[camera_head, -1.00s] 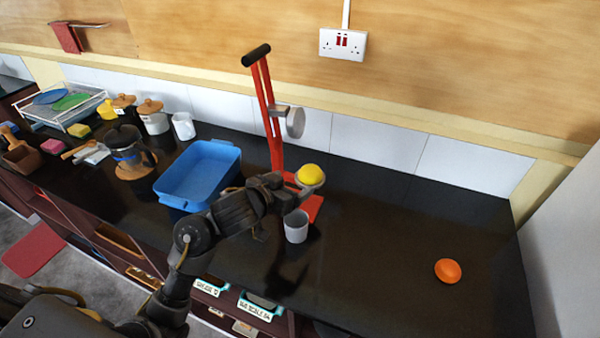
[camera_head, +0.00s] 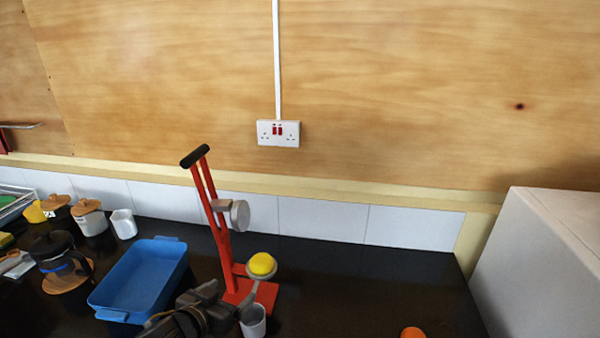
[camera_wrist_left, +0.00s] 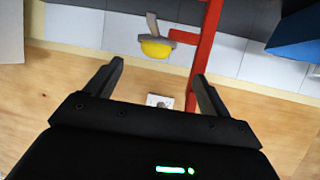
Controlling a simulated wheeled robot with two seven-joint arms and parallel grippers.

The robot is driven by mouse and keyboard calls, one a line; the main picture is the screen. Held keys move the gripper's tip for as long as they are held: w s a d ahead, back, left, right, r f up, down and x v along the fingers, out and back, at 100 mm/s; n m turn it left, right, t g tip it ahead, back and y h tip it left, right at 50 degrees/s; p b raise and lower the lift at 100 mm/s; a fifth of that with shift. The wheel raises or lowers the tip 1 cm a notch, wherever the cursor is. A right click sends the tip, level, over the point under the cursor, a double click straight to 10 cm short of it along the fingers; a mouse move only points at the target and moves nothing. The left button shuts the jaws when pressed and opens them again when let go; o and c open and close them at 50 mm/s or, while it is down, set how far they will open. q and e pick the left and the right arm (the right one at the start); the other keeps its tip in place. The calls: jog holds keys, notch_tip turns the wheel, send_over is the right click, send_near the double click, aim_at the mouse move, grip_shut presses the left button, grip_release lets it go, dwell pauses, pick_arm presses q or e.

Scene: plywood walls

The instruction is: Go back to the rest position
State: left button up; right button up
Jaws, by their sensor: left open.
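My left gripper (camera_head: 218,308) is low in the head view, in front of the red press, beside the white cup. In the left wrist view my left gripper (camera_wrist_left: 158,76) has its two fingers spread apart with nothing between them. The red press (camera_head: 213,228) stands upright on the counter with its black-handled lever raised. A yellow fruit piece (camera_head: 262,264) sits in the press's cup; it also shows upside down in the left wrist view (camera_wrist_left: 155,49). A white cup (camera_head: 254,322) stands at the front of the press, partly cut off. My right gripper is not in view.
A blue tray (camera_head: 140,312) stands left of the press. A French press (camera_head: 62,262), lidded jars (camera_head: 91,222) and a white jug (camera_head: 123,224) are farther left. An orange fruit piece (camera_head: 412,332) lies on the right. A pale box (camera_head: 545,262) bounds the right side.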

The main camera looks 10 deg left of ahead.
pick_arm(q)
jog(key=s+f+g, duration=0.1)
jog(key=s+f, duration=0.2)
jog(key=s+a+f+g+y, duration=0.1)
jog(key=s+f, duration=0.3)
jog(key=s+a+f+n+g+y, duration=0.1)
jog(key=s+f, duration=0.2)
jog(key=shift+s+a+f+g, duration=0.2)
jog(key=shift+f+g, duration=0.1)
jog(key=shift+g, duration=0.1)
jog(key=s+a+f+g+y, duration=0.1)
jog(key=s+f+g, duration=0.25)
jog(key=s, duration=0.45)
jog(key=s+f+g, duration=0.2)
jog(key=s+f, duration=0.2)
jog(key=s, duration=0.4)
notch_tip(320, 180, down, 30)
jog(key=g+b, duration=0.1)
jog(key=b, duration=0.3)
jog(key=s+a+f+g+b, duration=0.1)
jog(key=s+a+f+b, duration=0.2)
jog(key=s+f, duration=1.4)
notch_tip(320, 180, down, 3)
jog(key=shift+r+m+b, duration=0.1)
jog(key=shift+m+b, duration=0.2)
jog(key=shift+b, duration=0.15)
